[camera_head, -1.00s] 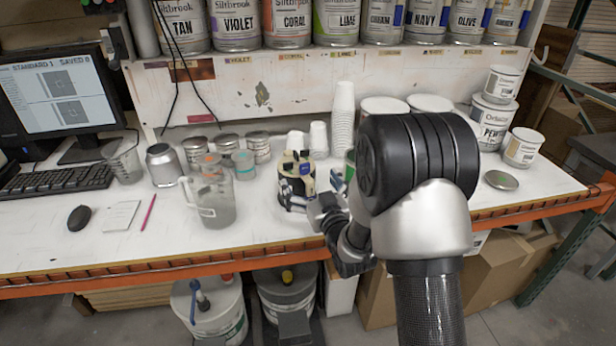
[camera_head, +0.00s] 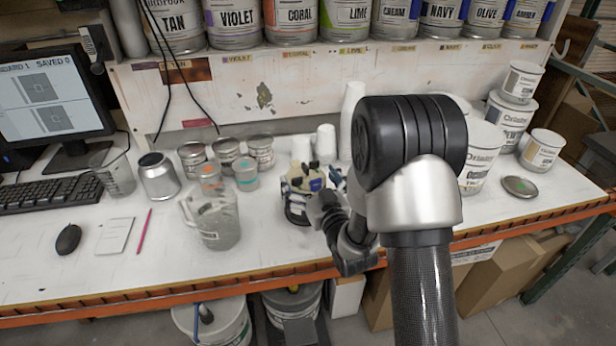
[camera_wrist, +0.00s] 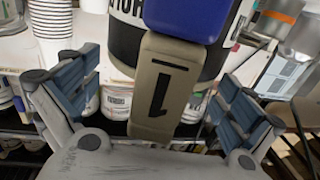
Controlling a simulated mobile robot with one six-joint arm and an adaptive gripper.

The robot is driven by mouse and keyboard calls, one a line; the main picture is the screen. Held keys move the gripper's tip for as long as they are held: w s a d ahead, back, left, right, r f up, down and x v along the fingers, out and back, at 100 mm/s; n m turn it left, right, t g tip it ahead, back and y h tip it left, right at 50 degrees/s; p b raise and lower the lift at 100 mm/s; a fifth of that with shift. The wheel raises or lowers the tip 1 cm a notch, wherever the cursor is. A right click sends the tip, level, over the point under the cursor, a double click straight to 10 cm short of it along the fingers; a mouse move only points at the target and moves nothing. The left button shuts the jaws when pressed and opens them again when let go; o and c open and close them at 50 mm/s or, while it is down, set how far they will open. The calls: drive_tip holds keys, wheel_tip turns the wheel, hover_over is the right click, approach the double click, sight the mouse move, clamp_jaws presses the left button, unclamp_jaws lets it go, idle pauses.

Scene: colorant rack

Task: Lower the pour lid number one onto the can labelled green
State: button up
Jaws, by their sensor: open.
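The pour lid number one (camera_wrist: 160,88), a tan piece marked "1" with a blue part above it, lies between the fingers of my gripper (camera_wrist: 155,85) in the wrist view. The fingers are spread, with gaps on both sides of the tan piece. The lid's tan top (camera_head: 300,176) shows in the head view at the bench's middle, next to my gripper (camera_head: 314,190). Behind the lid in the wrist view is a container with a dark label band (camera_wrist: 124,42); its lettering is cut off. My arm hides part of the bench, and no label reading green is legible.
A clear jug (camera_head: 213,222) and small tins (camera_head: 192,156) stand left of the lid. White cups (camera_head: 326,140) stand behind it. White tubs (camera_head: 480,160) stand at right, near a flat round lid (camera_head: 519,187). The shelf above holds several labelled cans (camera_head: 288,22).

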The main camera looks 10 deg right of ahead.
drive_tip(key=c, duration=0.9)
drive_tip(key=shift+o, duration=0.2)
drive_tip(key=shift+r, duration=0.55)
wheel_tip(320, 180, up, 5)
drive_tip(key=shift+r+b, duration=0.1)
drive_tip(key=shift+b, duration=0.55)
wheel_tip(320, 180, up, 6)
drive_tip(key=p, duration=0.7)
drive_tip(key=shift+r+p, duration=0.15)
drive_tip(key=shift+p, duration=0.15)
